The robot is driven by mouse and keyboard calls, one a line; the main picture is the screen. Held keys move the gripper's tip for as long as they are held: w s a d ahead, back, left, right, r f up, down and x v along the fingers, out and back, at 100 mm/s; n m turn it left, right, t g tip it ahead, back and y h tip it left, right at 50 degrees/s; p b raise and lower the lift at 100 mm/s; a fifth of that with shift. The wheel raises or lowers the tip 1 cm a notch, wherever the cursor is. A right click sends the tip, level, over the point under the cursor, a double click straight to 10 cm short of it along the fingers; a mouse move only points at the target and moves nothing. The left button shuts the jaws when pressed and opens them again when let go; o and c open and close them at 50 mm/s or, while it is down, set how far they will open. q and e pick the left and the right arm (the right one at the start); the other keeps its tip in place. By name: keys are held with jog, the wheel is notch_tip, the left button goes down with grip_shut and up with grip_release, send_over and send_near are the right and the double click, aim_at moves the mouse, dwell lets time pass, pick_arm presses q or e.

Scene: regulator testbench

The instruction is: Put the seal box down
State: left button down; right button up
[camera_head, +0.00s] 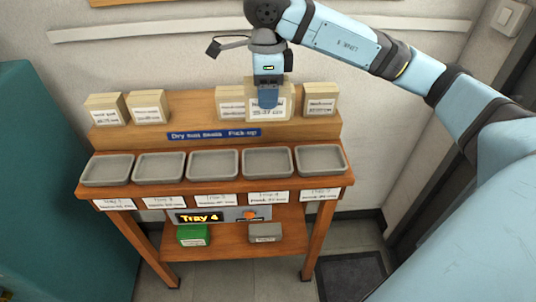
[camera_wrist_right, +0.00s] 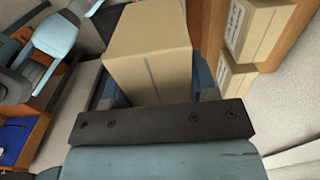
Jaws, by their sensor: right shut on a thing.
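The seal box (camera_head: 284,101) is a tan carton with a white label, held upright at the upper shelf (camera_head: 180,134). My right gripper (camera_head: 268,97) points down from above and is shut on it. In the right wrist view the box (camera_wrist_right: 148,55) sits between the fingers of the gripper (camera_wrist_right: 155,90). The box looks larger than its shelf neighbours; whether its base touches the shelf I cannot tell. My left gripper is not in view.
Similar boxes stand on the shelf, one close left (camera_head: 229,101) and one right (camera_head: 320,98). Several empty grey trays (camera_head: 213,176) line the front, with a "Tray 4" display (camera_head: 200,217) below. A green box (camera_head: 193,235) and grey box (camera_head: 265,232) are lower.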

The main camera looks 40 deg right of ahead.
jog(key=shift+f+b, duration=0.4)
jog(key=shift+f, duration=7.8)
jog(key=shift+f, duration=0.1)
jog(key=o, duration=1)
jog(key=shift+c, duration=0.2)
